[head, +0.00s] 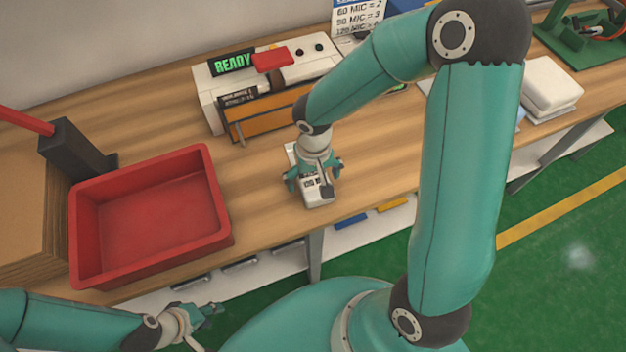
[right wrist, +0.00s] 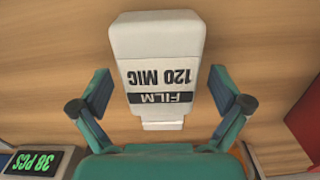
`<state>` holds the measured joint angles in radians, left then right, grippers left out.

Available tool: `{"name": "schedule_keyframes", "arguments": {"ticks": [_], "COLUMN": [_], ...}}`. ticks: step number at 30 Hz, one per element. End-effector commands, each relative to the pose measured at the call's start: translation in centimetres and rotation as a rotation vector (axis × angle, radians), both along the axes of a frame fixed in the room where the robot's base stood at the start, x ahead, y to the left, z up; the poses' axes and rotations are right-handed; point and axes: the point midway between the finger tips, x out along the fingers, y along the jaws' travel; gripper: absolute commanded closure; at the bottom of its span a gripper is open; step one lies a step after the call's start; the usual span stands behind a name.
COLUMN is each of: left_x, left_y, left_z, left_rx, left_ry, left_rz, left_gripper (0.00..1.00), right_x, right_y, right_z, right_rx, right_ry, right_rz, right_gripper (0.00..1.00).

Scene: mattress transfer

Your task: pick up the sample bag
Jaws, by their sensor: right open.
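The sample bag (right wrist: 155,50) is a pale pouch with a label reading "FILM 120 MIC". It lies on the wooden table and shows upside down in the right wrist view. In the head view the bag (head: 317,198) is partly hidden under my right gripper (head: 314,178). My right gripper (right wrist: 160,105) is open, with one finger on each side of the bag's label end and visible gaps between fingers and bag. My left gripper (head: 208,312) is low at the bottom left, off the table's front edge and away from the bag; its jaw state is unclear.
An empty red tray (head: 150,215) stands left of the bag. A white machine (head: 210,95) with a "READY" display (head: 232,62) and an orange front panel (head: 265,115) stands behind the bag. White folded pads (head: 550,85) lie at the right. The table's front edge is close to the bag.

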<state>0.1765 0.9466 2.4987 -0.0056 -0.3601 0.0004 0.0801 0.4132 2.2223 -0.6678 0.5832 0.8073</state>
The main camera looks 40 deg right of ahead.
Motion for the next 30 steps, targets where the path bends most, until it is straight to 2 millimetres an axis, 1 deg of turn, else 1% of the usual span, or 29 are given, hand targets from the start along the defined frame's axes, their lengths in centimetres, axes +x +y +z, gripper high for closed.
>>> {"name": "schedule_keyframes", "arguments": {"ticks": [4, 14, 15, 17, 18, 25, 30], "left_x": [0.0, 0.0, 0.0, 0.0, 0.0, 0.0, 0.0], "left_y": [0.0, 0.0, 0.0, 0.0, 0.0, 0.0, 0.0], "left_z": [0.0, 0.0, 0.0, 0.0, 0.0, 0.0, 0.1], "left_rx": [0.000, 0.000, 0.000, 0.000, 0.000, 0.000, 0.000], "left_ry": [0.000, 0.000, 0.000, 0.000, 0.000, 0.000, 0.000], "left_rz": [0.000, 0.000, 0.000, 0.000, 0.000, 0.000, 0.000], "left_gripper": [0.60, 0.60, 0.60, 0.60, 0.60, 0.60, 0.60], "right_x": [0.0, 0.0, 0.0, 0.0, 0.0, 0.1, 0.1], "right_y": [0.0, 0.0, 0.0, 0.0, 0.0, 0.0, 0.0], "right_z": [0.0, 0.1, 0.1, 0.1, 0.1, 0.2, 1.1], "right_rx": [0.000, 0.000, 0.000, 0.000, 0.000, -0.001, -0.002], "right_ry": [0.000, -0.001, -0.001, -0.001, -0.001, -0.002, -0.004], "right_rz": [-0.001, -0.001, -0.001, -0.001, -0.001, 0.000, -0.003], "right_gripper": [0.00, 0.55, 0.62, 0.72, 0.73, 0.73, 0.73]}}
